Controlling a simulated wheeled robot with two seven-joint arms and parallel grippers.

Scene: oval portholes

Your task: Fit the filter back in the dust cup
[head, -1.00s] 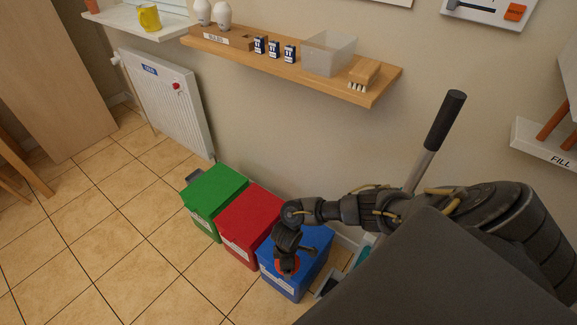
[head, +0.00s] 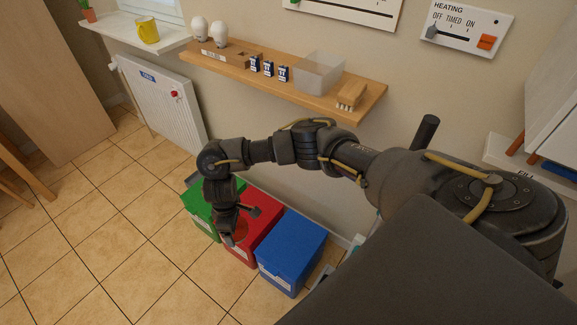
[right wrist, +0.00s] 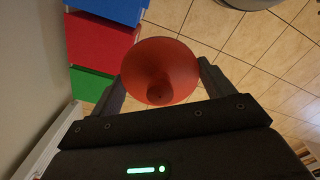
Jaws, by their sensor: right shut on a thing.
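My right gripper (right wrist: 160,82) is shut on a red cone-shaped piece with a wide round rim, which looks like the filter (right wrist: 160,65). In the head view the right gripper (head: 234,236) hangs fingers-down above the red bin, and the filter is hard to tell from the red behind it. I cannot make out the dust cup in either view. A black-handled stick (head: 426,131) stands behind my right arm, with most of it hidden. My left gripper is not in view.
Green (head: 197,204), red (head: 262,232) and blue (head: 291,252) bins stand in a row by the wall. A wooden shelf (head: 330,105) with a clear box (head: 318,72) and brush (head: 351,94) is above. A radiator (head: 165,97) is at left. The tiled floor (head: 130,240) is clear.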

